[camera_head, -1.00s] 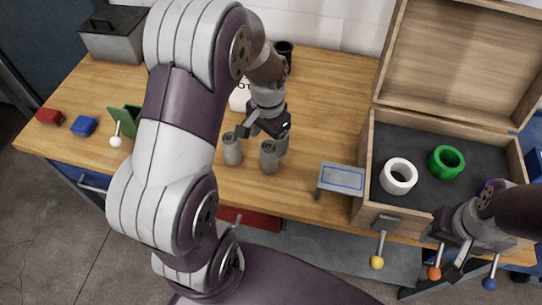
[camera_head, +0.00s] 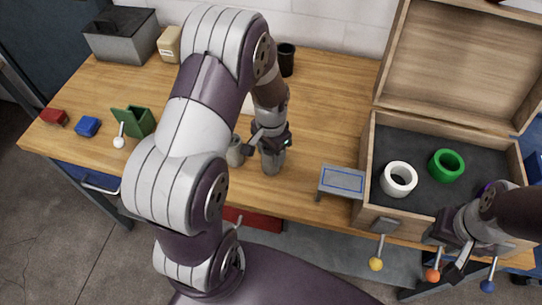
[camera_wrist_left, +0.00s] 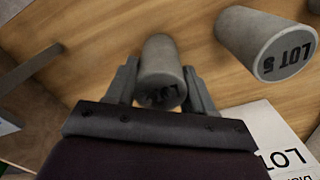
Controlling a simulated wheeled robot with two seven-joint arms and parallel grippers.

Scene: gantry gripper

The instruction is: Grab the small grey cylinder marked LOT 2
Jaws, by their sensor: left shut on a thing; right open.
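My left gripper (camera_head: 271,150) is shut on a small grey cylinder (camera_head: 272,163) on the workbench. In the left wrist view the gripper (camera_wrist_left: 160,68) has one finger on each side of the grey cylinder (camera_wrist_left: 160,62); its end mark is dark and foreshortened, starts with LOT, and its number is hard to read. A second grey cylinder (camera_head: 235,153) stands to the left in the head view. The left wrist view shows another grey cylinder (camera_wrist_left: 264,42), marked with what looks like LOT 5. My right gripper (camera_head: 456,252) is open by the box front.
A white card with LOT lettering (camera_wrist_left: 270,130) lies near the gripper. A small grey stand (camera_head: 341,181) and an open wooden box (camera_head: 400,222) with white (camera_head: 398,179) and green (camera_head: 446,165) rings are right. A black cup (camera_head: 286,60) stands behind. Bare wood lies between.

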